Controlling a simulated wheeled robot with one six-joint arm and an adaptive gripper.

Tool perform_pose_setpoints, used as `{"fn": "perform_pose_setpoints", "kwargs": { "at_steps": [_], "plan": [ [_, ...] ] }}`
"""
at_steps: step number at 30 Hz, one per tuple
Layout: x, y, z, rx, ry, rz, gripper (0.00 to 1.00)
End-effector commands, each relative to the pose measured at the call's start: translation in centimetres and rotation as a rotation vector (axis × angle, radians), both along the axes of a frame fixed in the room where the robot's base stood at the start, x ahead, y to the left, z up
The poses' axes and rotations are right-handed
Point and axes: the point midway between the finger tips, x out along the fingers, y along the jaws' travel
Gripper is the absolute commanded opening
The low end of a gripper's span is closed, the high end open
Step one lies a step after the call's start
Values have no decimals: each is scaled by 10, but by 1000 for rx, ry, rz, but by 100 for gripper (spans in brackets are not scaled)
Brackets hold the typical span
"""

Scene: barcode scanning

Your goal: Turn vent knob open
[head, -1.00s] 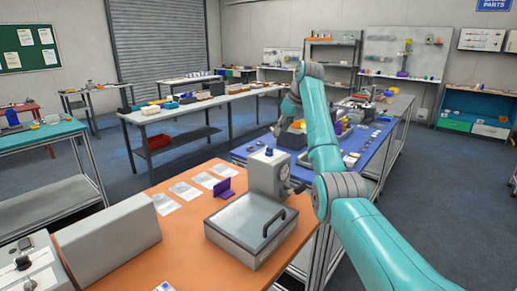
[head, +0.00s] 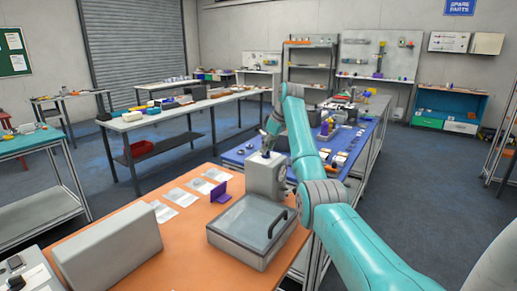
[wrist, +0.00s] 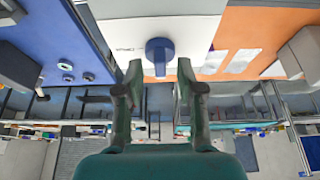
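The vent knob (wrist: 159,50) is a dark blue round disc with a narrow bar, on a pale box (wrist: 122,32) that bears small printed marks. In the head view the box (head: 265,178) stands upright at the far right edge of the orange table, and the knob on top is mostly hidden by my gripper (head: 268,142). In the wrist view my gripper (wrist: 160,85) is open, one finger on each side below the knob. I cannot tell whether the fingertips touch the knob or the box.
A grey case with a clear lid and dark handle (head: 250,227) stands in front of the box. A purple stand (head: 220,192) and several pale sheets (head: 182,197) lie to its left. A blue table (head: 235,157) with small parts is behind.

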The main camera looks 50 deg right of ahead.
Motion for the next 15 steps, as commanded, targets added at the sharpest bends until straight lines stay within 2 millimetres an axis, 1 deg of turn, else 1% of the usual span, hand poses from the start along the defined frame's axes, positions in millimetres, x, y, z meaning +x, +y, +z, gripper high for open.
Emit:
{"fn": "perform_pose_setpoints", "kwargs": {
  "at_steps": [4,11,12,14,15],
  "plan": [
    [-3,-4,-5,-1,0,-1,38],
    [-3,-4,-6,-1,0,-1,38],
    [-3,-4,-6,-1,0,-1,32],
    [-3,-4,-6,-1,0,-1,18],
    [-3,-4,-6,-1,0,-1,8]
  ]
}}
